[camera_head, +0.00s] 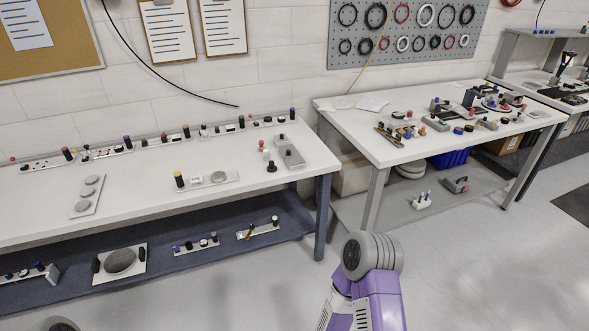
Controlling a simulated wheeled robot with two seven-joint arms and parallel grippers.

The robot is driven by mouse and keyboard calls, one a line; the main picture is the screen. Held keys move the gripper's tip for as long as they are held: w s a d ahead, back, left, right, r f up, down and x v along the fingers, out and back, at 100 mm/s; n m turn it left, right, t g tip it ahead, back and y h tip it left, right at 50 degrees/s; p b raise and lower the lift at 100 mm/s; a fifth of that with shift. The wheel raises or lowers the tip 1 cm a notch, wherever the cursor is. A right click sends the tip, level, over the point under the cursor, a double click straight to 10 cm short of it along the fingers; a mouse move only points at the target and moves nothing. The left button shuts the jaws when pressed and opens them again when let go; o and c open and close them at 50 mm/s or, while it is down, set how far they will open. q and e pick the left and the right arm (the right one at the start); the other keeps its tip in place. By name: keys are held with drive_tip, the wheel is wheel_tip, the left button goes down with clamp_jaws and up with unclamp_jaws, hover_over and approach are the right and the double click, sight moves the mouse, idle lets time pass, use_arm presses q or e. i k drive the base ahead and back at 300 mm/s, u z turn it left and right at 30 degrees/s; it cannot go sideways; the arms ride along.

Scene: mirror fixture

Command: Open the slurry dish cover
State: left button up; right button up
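I cannot tell for certain which item is the slurry dish. A larger dark grey disc (120,261) sits on a white plate between two black blocks on the shelf below. Both discs look flat from here, and any lid edge or handle is too small to make out. Neither gripper shows. Part of my purple and grey arm is at the bottom centre, apart from both benches.
The left bench (130,185) has plates with small knobs along its back and a plate with grey discs (87,196) at left. A grey block (290,151) is at its right end. The right bench (350,117) is crowded with small parts. The floor in front is clear.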

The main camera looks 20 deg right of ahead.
sight(292, 156)
drive_tip(key=z, duration=2.65)
drive_tip(key=i, duration=4.55)
drive_tip(key=u, duration=4.15)
